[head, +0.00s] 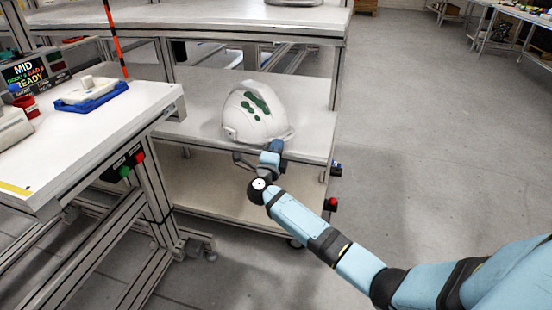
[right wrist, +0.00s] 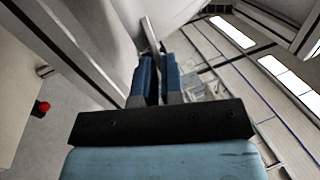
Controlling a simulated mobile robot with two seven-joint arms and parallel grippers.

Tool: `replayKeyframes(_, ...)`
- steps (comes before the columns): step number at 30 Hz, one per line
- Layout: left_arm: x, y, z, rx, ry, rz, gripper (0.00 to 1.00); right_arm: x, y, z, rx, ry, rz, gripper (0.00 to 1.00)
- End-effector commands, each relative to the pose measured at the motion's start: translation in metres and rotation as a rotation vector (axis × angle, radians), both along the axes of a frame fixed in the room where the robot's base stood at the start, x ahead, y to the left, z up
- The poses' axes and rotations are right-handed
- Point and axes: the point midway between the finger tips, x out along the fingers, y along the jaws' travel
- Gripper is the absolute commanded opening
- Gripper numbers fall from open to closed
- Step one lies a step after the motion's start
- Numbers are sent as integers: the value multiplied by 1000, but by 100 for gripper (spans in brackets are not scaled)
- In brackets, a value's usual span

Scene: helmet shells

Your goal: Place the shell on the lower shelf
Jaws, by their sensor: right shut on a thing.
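A white helmet shell (head: 250,118) with dark green marks is at the middle level of a shelving rack, over the white middle shelf board (head: 310,110). I cannot tell whether it rests on the board or hangs just above it. My right gripper (head: 277,146) is shut on the shell's lower right rim. In the right wrist view, the blue fingers (right wrist: 158,78) are closed around a thin edge, with the pale shell (right wrist: 170,14) beyond. The rack's lower shelf (head: 225,190) is beige and looks bare where it shows. My left gripper is not in view.
A white workbench (head: 120,125) stands at the left with a blue tray (head: 92,97), a red cup (head: 26,106) and a sign. The rack's top board (head: 190,15) overhangs behind the shell. Rack posts flank the shelves. The floor (head: 420,160) at right is clear.

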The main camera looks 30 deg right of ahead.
Motion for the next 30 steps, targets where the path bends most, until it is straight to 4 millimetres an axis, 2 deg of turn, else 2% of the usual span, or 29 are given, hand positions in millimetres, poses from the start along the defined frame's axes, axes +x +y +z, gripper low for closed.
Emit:
replayKeyframes(3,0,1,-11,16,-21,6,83,0,0,-20,-3,0,0,0)
replayKeyframes(6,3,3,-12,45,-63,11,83,0,0,-33,-2,-1,0,0)
replayKeyframes(11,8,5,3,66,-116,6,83,0,0,-33,0,-1,0,0)
replayKeyframes(18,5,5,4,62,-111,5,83,0,0,-36,0,0,0,0)
replayKeyframes(19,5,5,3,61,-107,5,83,0,0,-37,0,2,0,12)
replayKeyframes(21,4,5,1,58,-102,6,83,0,0,-37,0,1,0,28)
replayKeyframes(22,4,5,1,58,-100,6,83,0,0,-37,0,1,0,33)
replayKeyframes(30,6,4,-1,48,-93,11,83,0,0,-36,-1,1,0,33)
